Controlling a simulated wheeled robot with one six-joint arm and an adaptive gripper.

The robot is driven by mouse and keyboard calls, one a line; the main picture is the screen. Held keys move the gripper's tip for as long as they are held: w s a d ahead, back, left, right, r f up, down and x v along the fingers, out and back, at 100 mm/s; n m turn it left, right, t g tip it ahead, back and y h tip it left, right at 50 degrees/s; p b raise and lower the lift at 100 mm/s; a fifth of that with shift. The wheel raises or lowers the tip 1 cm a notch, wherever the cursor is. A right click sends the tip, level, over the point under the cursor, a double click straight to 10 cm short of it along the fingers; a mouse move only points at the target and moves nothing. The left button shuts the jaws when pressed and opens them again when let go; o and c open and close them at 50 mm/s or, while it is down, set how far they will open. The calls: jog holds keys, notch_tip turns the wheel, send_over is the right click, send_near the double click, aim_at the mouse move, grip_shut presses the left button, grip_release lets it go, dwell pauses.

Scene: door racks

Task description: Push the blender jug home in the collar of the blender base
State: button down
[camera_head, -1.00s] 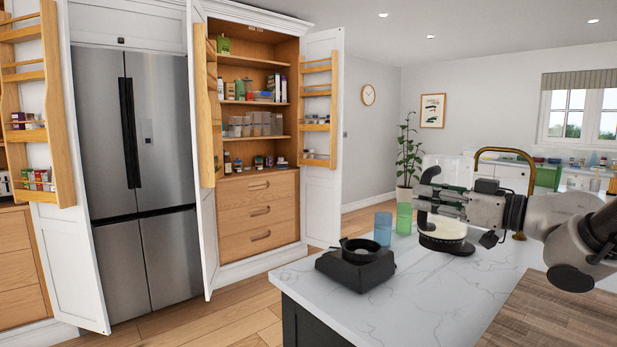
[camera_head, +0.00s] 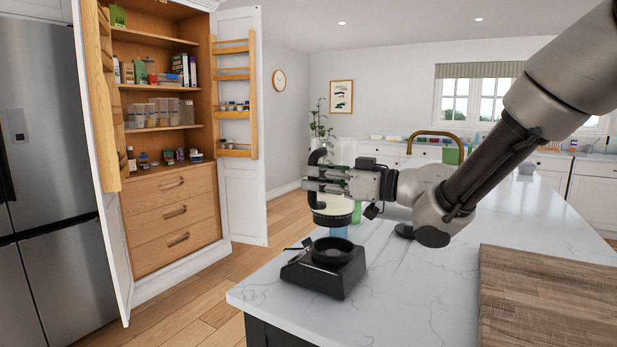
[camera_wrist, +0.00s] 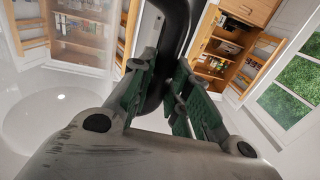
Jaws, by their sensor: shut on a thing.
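The blender jug (camera_head: 333,208) is clear with a pale lower band and a black handle, which also shows in the wrist view (camera_wrist: 176,45). My gripper (camera_head: 322,180) is shut on the handle, its green pads on either side of it. The jug is held roughly upright in the air, above and slightly behind the blender base in the head view. The black blender base (camera_head: 318,279) sits on the marble worktop, its round collar (camera_head: 333,251) facing up and empty. The gap between jug and collar is small in the picture; its true depth is hard to tell.
A blue cup (camera_head: 339,232) and a green cup (camera_head: 356,212) stand behind, partly hidden by the jug. A wooden board (camera_head: 550,300) lies at right. An open pantry (camera_head: 165,130) stands left.

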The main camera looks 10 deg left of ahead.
jog(key=shift+d+r, duration=0.1)
jog(key=shift+d+f, duration=0.1)
jog(key=shift+f, duration=4.3)
jog(key=c, duration=1.3)
grip_release()
jog(key=shift+s+f, duration=0.1)
jog(key=shift+f, duration=0.1)
send_near(317, 203)
jog(key=a+f, duration=0.2)
jog(key=f, duration=0.1)
jog(key=shift+f, duration=0.1)
jog(key=shift+w, duration=0.2)
